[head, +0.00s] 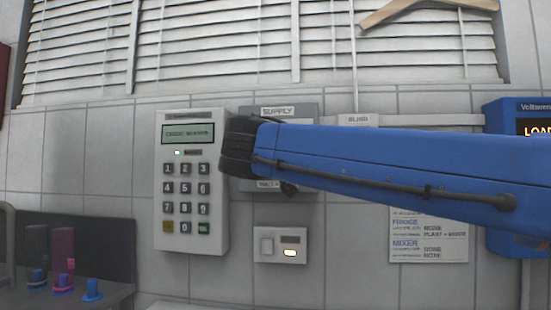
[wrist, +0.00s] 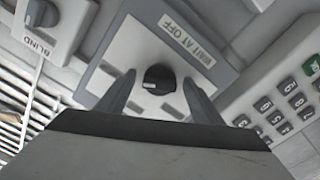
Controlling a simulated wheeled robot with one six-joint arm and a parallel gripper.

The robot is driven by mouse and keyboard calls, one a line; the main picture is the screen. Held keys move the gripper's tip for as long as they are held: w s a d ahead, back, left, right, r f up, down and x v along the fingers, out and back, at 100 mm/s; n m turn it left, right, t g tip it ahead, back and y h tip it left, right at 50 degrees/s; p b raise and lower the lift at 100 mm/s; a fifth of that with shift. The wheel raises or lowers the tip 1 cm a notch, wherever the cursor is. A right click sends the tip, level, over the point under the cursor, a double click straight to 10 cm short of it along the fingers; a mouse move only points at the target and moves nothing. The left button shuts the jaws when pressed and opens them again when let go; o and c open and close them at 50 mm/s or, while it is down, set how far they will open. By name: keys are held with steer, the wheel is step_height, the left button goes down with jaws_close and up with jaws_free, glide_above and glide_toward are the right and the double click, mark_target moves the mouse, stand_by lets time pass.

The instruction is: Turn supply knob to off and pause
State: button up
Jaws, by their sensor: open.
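The supply panel (head: 305,108) is a grey box on the tiled wall, labelled SUPPLY at its top. My gripper (head: 240,150) is in front of it and hides its knob in the head view. In the wrist view, the dark round supply knob (wrist: 160,74) sits on a light plate, with a pale mark on its lower left. The panel (wrist: 185,35) also shows there with a WAIT AT OFF label. My gripper (wrist: 159,82) is open, with one finger on each side of the knob. I cannot tell whether the fingers touch it.
A keypad (head: 190,180) with a small screen is just left of the panel. A small switch box (head: 280,245) is below. The BLIND control (wrist: 42,30) is on the other side. A notice (head: 430,235) and a blue machine (head: 510,180) are at the right.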

steer(key=c, duration=1)
steer(key=shift+c, duration=0.2)
steer(key=n, duration=1.1)
steer(key=shift+n, duration=0.5)
